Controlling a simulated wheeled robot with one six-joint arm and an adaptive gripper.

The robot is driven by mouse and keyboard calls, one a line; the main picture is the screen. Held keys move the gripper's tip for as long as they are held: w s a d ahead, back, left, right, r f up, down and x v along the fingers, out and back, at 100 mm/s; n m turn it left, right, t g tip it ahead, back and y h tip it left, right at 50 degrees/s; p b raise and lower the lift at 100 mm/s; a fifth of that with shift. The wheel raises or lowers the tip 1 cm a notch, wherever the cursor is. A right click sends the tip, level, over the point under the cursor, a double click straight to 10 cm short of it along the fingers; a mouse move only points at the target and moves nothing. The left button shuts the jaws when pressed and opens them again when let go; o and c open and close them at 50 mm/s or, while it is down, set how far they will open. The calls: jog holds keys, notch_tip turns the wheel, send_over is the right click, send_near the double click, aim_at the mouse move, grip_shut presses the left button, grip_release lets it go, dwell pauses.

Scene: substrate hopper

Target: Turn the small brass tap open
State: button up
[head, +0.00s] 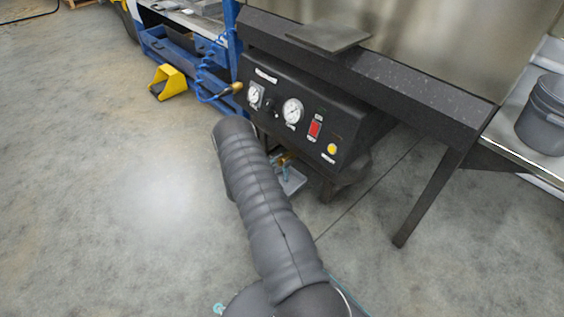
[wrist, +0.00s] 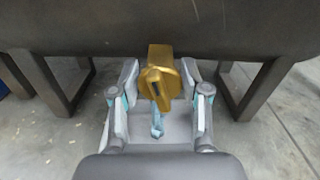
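The small brass tap (wrist: 161,72) is in the upper middle of the wrist view, under the dark hopper body. A brass piece that looks like the same tap (head: 284,160) shows in the head view beside my arm, below the control panel. My gripper (wrist: 161,84) is open, with one finger on each side of the tap and gaps showing between. A pale blue piece (wrist: 157,124) shows just below the brass; I cannot tell whether it is joined to the tap.
The panel (head: 300,112) carries gauges, a red switch and a yellow button. Dark hopper legs (head: 425,205) stand at the right. A blue hose (head: 207,85) and yellow pedal guard (head: 167,82) are at the left. Open floor lies front left.

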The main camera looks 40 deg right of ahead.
jog(key=shift+o, duration=1.1)
jog(key=shift+a, duration=0.15)
jog(key=a, duration=1.1)
jog(key=shift+s+a, duration=0.35)
jog(key=shift+s, duration=0.1)
jog(key=shift+m, duration=0.5)
jog(key=d, duration=0.8)
jog(key=w+d, duration=0.1)
jog(key=d, duration=0.3)
jog(key=shift+f+b, duration=0.15)
jog(key=shift+b, duration=0.2)
